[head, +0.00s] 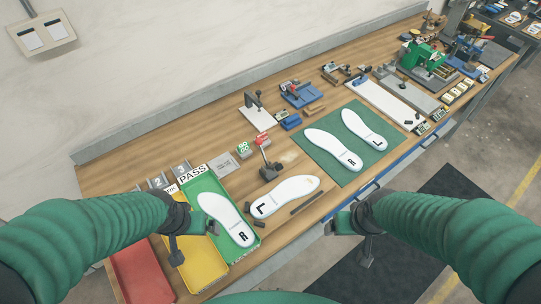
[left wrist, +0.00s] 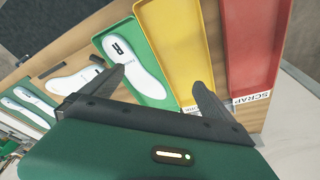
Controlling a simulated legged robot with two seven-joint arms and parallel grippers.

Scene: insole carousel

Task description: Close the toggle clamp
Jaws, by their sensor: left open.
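A small dark block with an upright lever and red grip (head: 262,141) stands on the bench behind the L insole. A blue fixture with a red handle (head: 293,88) sits farther back. I cannot tell for sure which of these is the toggle clamp, nor its exact lever position. My left gripper (head: 193,241) is open and empty above the trays at the front left, well apart from both. In the left wrist view its fingers (left wrist: 158,80) are spread over the green and yellow trays. My right gripper (head: 348,240) looks open and empty off the bench's front edge.
Green (head: 222,256), yellow (head: 190,275) and red (head: 120,272) trays lie at the front left; the green one holds an R insole (head: 222,217). An L insole (head: 284,195) lies beside it. A green mat (head: 318,165) bears two insoles. Fixtures crowd the far right.

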